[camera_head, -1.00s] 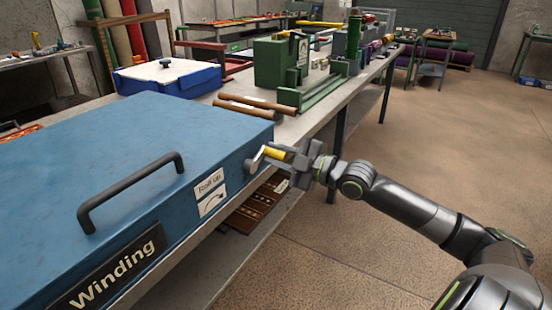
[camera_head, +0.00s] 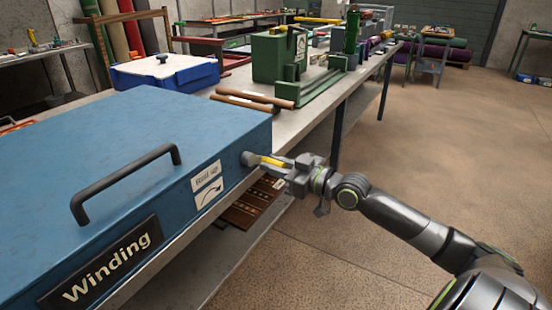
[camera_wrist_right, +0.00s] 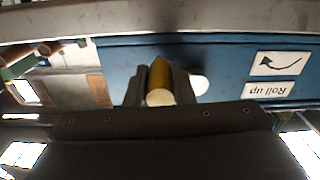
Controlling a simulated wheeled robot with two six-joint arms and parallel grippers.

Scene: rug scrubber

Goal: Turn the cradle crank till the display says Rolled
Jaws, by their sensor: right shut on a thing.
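The blue cradle housing (camera_head: 90,140) fills the left of the head view. Its black front display (camera_head: 104,266) reads "Winding". The crank (camera_head: 248,158) sticks out of its right end; its yellow handle (camera_head: 272,161) is between the fingers of my right gripper (camera_head: 284,166). The right wrist view shows the yellow handle (camera_wrist_right: 159,80) with my right gripper (camera_wrist_right: 157,90) shut on it, a finger on each side. A pale crank part shows beside it. My left gripper is out of view.
A "Roll up" label with a curved arrow (camera_head: 207,185) is on the housing beside the crank. Behind are wooden rods (camera_head: 252,99) and a green device (camera_head: 275,58) on the bench. Open floor lies to the right.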

